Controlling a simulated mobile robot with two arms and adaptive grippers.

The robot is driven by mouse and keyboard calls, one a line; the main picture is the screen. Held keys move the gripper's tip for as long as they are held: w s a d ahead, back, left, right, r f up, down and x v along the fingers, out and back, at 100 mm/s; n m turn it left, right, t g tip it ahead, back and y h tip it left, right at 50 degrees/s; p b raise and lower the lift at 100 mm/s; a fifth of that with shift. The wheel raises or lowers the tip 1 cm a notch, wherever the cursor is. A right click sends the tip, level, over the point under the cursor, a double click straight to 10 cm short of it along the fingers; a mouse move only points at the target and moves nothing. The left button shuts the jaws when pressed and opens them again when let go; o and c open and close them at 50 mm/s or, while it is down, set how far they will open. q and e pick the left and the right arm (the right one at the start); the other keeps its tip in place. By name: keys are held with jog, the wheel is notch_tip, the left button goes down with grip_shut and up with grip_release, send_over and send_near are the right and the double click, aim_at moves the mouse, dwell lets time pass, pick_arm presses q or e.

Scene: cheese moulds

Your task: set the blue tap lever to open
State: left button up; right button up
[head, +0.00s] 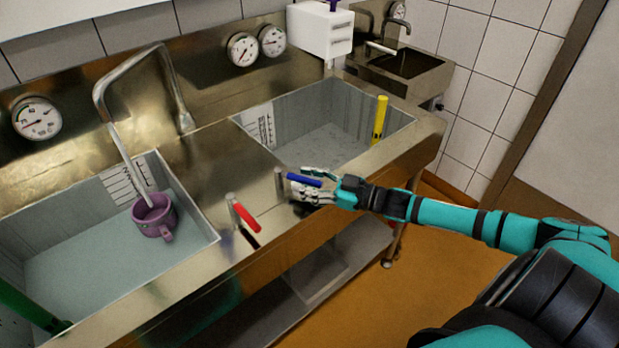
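The blue tap lever (304,179) sits on a short metal post at the front rim of the sink unit, between the two basins. It points to the right, out from its post. My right gripper (312,184) reaches in from the right at the lever. Its fingers are spread, one above and one below the lever's free end; I cannot tell whether they touch it. My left gripper is not in view.
A red lever (246,217) stands on its own post to the left. A purple mug (153,217) is under the spout in the left basin. A yellow stick (379,119) stands in the right basin. A green rod (32,306) crosses the left basin's near corner.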

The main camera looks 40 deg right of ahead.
jog(key=v, duration=1.2)
